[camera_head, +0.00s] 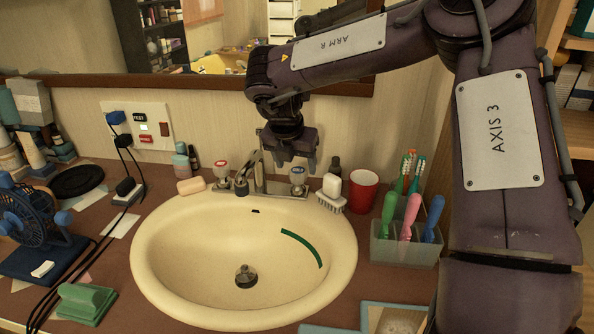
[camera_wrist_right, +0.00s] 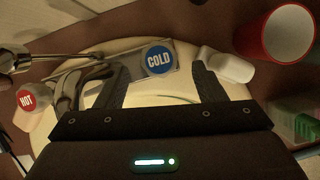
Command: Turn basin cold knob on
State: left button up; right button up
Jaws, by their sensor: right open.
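The basin's cold knob (camera_head: 297,178) has a blue cap and stands on the right side of the faucet base. In the right wrist view the knob (camera_wrist_right: 158,60), marked COLD, lies between the lines of my two dark fingers, slightly beyond their tips. My right gripper (camera_head: 296,168) is open and points down just above the knob; contact cannot be told. It also shows in the right wrist view (camera_wrist_right: 158,82), with nothing between its fingers. The hot knob (camera_head: 221,172), with a red cap, stands left of the spout (camera_head: 246,168). My left gripper is not in view.
The cream basin (camera_head: 150,275) fills the counter's middle. A white-topped brush (camera_head: 331,190), a red cup (camera_head: 363,190) and a toothbrush holder (camera_head: 403,248) stand right of the knob. A soap bar (camera_head: 190,186) lies left. The wall and mirror (camera_head: 225,40) are close behind.

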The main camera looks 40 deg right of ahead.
aim_at(297, 171)
jog(key=shift+x, duration=1.7)
jog(key=shift+c, duration=0.2)
jog(key=c, duration=0.9)
